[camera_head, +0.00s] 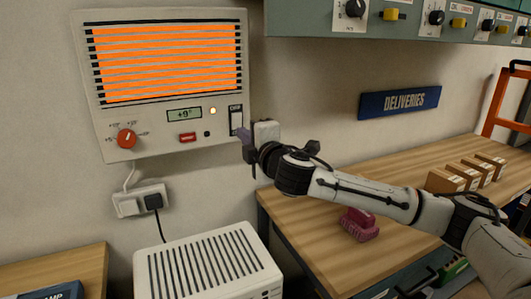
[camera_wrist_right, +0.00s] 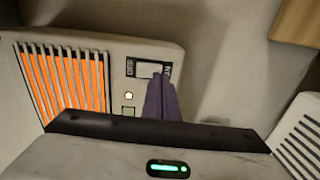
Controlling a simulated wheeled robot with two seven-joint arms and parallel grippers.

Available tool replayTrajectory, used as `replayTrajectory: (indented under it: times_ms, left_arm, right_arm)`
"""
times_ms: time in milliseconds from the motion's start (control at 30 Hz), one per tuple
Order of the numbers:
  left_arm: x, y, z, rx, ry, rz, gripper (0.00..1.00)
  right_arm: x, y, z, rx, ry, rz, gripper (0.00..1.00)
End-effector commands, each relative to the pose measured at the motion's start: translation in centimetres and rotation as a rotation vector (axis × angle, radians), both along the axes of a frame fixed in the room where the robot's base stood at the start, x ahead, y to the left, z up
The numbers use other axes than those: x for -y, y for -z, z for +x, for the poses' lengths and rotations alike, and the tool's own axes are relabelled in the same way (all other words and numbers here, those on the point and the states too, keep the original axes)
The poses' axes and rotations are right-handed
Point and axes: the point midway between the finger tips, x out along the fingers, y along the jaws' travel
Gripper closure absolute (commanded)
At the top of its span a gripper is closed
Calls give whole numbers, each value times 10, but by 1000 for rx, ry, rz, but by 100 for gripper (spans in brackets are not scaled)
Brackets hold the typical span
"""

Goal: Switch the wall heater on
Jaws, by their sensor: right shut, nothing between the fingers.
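The wall heater (camera_head: 168,85) hangs on the wall at the upper left, a pale box with slats glowing orange. Its display (camera_head: 184,115) reads about +9°, and a small lamp (camera_head: 212,111) beside it is lit. A red dial (camera_head: 126,138) sits at its lower left. The rocker switch (camera_head: 236,120) is at its right edge. My right gripper (camera_head: 243,133) is shut and empty, its tips at the lower part of the switch. In the right wrist view the purple fingertips (camera_wrist_right: 160,82) overlap the switch (camera_wrist_right: 147,69); I cannot tell whether they touch. My left gripper is not in view.
A wall socket (camera_head: 140,200) with a black plug is below the heater. A white slatted unit (camera_head: 208,268) stands under it. The wooden bench (camera_head: 300,215) at the right holds a magenta object (camera_head: 359,224) and small boxes (camera_head: 447,181). A green panel with knobs (camera_head: 300,18) is above.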

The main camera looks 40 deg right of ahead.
Motion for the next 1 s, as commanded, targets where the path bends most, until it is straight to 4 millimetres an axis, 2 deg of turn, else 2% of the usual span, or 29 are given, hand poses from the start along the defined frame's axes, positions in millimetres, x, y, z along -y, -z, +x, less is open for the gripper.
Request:
replayTrajectory:
  times_ms: [67,300,500,700,1000]
  left_arm:
    - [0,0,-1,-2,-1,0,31]
    - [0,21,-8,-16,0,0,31]
    - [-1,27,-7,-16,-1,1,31]
    - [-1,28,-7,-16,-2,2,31]
    - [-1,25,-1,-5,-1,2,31]
  right_arm:
    - [-11,5,-9,-4,-13,0,100]
    - [-18,14,-63,-5,-10,-3,100]
    - [-23,16,-94,-4,-8,-1,100]
    - [-25,16,-104,-4,-6,-1,100]
    - [-25,16,-104,-3,-7,0,100]
